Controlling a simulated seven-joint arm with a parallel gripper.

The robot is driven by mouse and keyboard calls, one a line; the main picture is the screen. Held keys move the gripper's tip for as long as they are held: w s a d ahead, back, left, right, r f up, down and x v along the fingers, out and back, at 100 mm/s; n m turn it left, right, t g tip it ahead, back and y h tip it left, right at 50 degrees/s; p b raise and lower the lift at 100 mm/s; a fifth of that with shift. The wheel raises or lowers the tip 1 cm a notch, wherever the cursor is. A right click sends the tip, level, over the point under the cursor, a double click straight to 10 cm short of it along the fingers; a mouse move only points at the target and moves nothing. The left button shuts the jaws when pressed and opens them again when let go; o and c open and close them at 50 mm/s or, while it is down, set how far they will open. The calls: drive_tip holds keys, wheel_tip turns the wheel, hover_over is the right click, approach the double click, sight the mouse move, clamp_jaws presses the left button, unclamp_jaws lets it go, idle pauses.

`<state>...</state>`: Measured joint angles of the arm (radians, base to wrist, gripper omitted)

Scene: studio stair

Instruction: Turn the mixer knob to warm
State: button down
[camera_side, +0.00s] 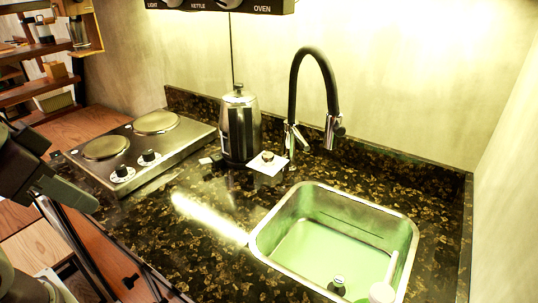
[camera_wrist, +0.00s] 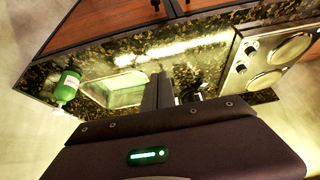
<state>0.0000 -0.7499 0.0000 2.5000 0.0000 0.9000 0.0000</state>
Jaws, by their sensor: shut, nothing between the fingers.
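The mixer knob (camera_side: 268,156) is a small round knob on a white plate (camera_side: 270,168) on the dark stone counter, between the kettle and the black-necked tap (camera_side: 332,100). Its markings are too small to read. In the wrist view my gripper (camera_wrist: 163,78) shows as two dark fingers closed together and empty, pointing over the counter near the sink. The knob cannot be made out clearly there beside the fingers. In the side view dark parts of my arm show at the left edge, well apart from the knob.
A steel kettle (camera_side: 240,128) stands just left of the knob. A two-plate hob (camera_side: 140,147) is further left. The sink (camera_side: 258,243) lies front right. A green bottle (camera_wrist: 67,86) shows in the wrist view. The counter between hob and sink is mostly clear.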

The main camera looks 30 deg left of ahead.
drive_tip(key=c, duration=1.8)
unclamp_jaws()
drive_tip(key=shift+w, duration=0.15)
drive_tip(key=shift+c, duration=0.2)
drive_tip(key=o, duration=0.5)
drive_tip(key=shift+m+y, duration=0.4)
drive_tip(key=shift+m, duration=0.3)
drive_tip(key=w, duration=0.5)
drive_tip(key=w+f, duration=0.1)
drive_tip(key=w, duration=0.1)
drive_tip(key=shift+w+a, duration=0.25)
drive_tip(key=shift+w, duration=0.05)
drive_tip(key=shift+o, duration=0.2)
drive_tip(key=m+t+h, duration=0.2)
drive_tip(key=t+h, duration=0.3)
drive_tip(key=t, duration=0.2)
approach(268, 155)
drive_tip(key=w+f, duration=0.2)
drive_tip(key=w, duration=0.1)
drive_tip(key=x, duration=0.6)
drive_tip(key=shift+w+d+r, duration=0.2)
drive_tip(key=shift+w+d, duration=0.15)
drive_tip(key=shift+d, duration=0.15)
clamp_jaws()
